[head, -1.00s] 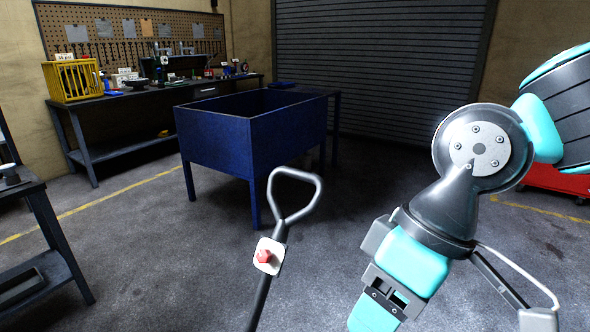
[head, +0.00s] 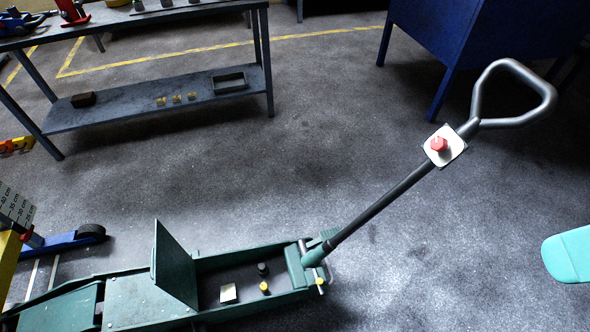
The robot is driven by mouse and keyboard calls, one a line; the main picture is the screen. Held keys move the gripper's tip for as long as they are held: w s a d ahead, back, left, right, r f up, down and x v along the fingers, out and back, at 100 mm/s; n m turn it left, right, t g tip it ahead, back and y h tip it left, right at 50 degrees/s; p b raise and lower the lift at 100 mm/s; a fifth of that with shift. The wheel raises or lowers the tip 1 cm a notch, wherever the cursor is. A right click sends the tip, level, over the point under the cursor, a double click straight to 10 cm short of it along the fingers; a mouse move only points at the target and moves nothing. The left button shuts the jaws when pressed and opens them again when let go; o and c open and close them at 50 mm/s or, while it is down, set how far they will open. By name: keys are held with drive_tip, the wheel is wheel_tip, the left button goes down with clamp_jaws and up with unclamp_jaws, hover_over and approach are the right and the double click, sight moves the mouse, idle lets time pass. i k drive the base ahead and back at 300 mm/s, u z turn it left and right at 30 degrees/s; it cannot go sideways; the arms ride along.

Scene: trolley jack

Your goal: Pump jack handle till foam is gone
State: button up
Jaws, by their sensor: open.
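A green trolley jack (head: 140,292) lies low on the floor in the head view, its front end cut off by the lower left of the picture. Its long dark handle (head: 385,200) tilts up to the right from the rear pivot and ends in a grey loop grip (head: 546,98). A red knob (head: 438,144) on a white plate sits just below the loop. A cover plate (head: 174,264) stands raised beside an open bay with a black cap (head: 262,268), a yellow cap (head: 264,287) and a pale label. I make out no foam.
A workbench (head: 170,105) with a lower shelf stands at the back left. A blue bin on legs (head: 475,40) stands at the upper right, behind the loop. A blue stand (head: 65,241) and a scale (head: 15,207) are at the left.

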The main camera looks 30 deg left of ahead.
sight(458, 139)
drive_tip(key=u, duration=2.05)
drive_tip(key=k, duration=1)
drive_tip(key=z, duration=0.5)
